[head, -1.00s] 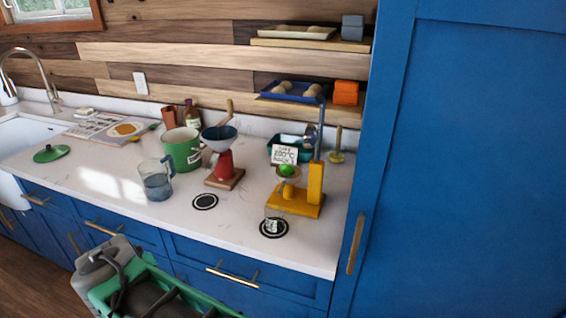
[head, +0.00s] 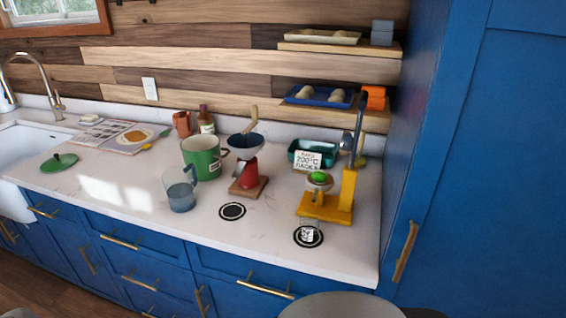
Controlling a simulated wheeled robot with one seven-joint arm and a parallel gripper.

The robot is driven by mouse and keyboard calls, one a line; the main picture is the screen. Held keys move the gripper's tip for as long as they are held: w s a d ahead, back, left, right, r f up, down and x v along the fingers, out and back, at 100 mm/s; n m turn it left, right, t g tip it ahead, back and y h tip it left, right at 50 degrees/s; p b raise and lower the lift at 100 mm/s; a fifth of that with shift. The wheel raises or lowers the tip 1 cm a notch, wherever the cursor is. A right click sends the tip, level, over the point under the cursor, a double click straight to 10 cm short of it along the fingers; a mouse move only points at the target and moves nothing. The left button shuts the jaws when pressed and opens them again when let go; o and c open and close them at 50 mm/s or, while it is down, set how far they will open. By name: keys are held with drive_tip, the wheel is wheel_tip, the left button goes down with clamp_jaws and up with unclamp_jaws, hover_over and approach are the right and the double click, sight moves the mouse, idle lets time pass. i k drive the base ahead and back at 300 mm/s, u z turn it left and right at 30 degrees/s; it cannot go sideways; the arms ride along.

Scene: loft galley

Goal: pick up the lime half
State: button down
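The lime half (head: 318,178) is a small bright green piece on the small cup of a yellow press (head: 326,207), which has a blue upright lever. It stands at the right part of the white counter, in front of a small white card with handwriting (head: 307,160). From this distance I cannot make out its cut face. My gripper is not in view. Only a grey rounded shape, likely part of my own body, shows at the bottom edge.
Left of the press on the counter (head: 110,185) stand a red grinder (head: 249,178), a green pot (head: 202,157) and a clear jug (head: 181,192). A teal tray (head: 297,150) lies behind. A tall blue cabinet (head: 480,180) bounds the right. Two round black-and-white marks lie near the front edge.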

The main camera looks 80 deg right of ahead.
sight(320, 176)
drive_tip(key=z, duration=0.05)
drive_tip(key=i, duration=0.4)
drive_tip(key=z, duration=2.8)
